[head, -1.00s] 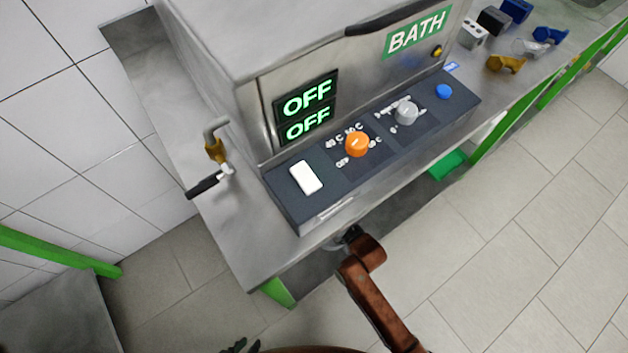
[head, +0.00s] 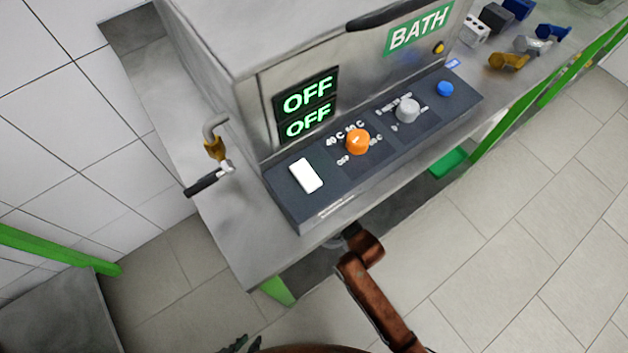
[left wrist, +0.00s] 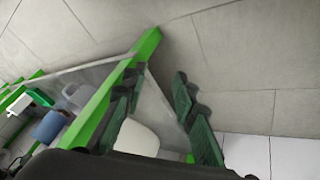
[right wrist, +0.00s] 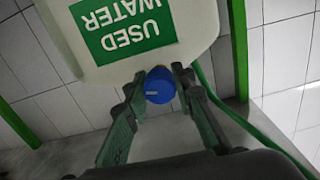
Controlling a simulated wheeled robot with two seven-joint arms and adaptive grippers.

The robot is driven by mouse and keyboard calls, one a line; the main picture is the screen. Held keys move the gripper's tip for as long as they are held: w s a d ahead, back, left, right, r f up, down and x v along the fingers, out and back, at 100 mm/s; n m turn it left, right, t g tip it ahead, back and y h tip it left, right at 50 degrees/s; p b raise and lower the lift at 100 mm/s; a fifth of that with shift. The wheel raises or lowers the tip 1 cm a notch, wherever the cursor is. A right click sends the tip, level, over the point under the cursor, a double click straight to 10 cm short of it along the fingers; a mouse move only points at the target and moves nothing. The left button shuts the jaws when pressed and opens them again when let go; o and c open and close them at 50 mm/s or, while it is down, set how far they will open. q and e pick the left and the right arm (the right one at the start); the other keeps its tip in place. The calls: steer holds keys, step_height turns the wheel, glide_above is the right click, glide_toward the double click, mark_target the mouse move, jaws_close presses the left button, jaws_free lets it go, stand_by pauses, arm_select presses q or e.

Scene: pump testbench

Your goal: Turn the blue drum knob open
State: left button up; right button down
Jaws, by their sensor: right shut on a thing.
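The blue drum knob (right wrist: 159,86) shows in the right wrist view, below the white drum (right wrist: 199,17) with its green USED WATER label. My right gripper (right wrist: 160,76) has one finger on each side of the knob and is shut on it. A pale line shows on the knob's face. In the head view my right arm reaches under the bench, and its gripper and the drum are hidden there. My left gripper (left wrist: 158,76) is open and empty in the left wrist view. Only its dark green tips (head: 236,344) show at the bottom of the head view.
A steel bench (head: 222,222) carries the BATH unit with a control panel (head: 304,211). A pipe with a black-handled valve (head: 206,184) stands left of it. In the right wrist view a green hose (right wrist: 235,112) runs right of the gripper. Tiled floor (head: 500,240) is clear at right.

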steer(key=shift+d+r, duration=0.1)
steer(key=m+p, duration=0.3)
steer(key=p, duration=0.1)
steer(key=shift+w+r, duration=0.1)
arm_select(q)
steer(key=s+a+r+g+y, duration=0.1)
steer(key=s+a+r+g, duration=0.2)
steer(key=s+r, duration=0.3)
steer(key=shift+a+r+g, duration=0.3)
steer(key=shift+a, duration=0.6)
arm_select(e)
steer(key=shift+f, duration=0.2)
arm_select(q)
steer(key=shift+s, duration=0.1)
arm_select(e)
steer(key=c, duration=1.9)
jaws_free()
steer(key=shift+d, duration=0.1)
steer(key=shift+c, duration=0.2)
steer(key=o, duration=0.3)
steer(key=v, duration=1.2)
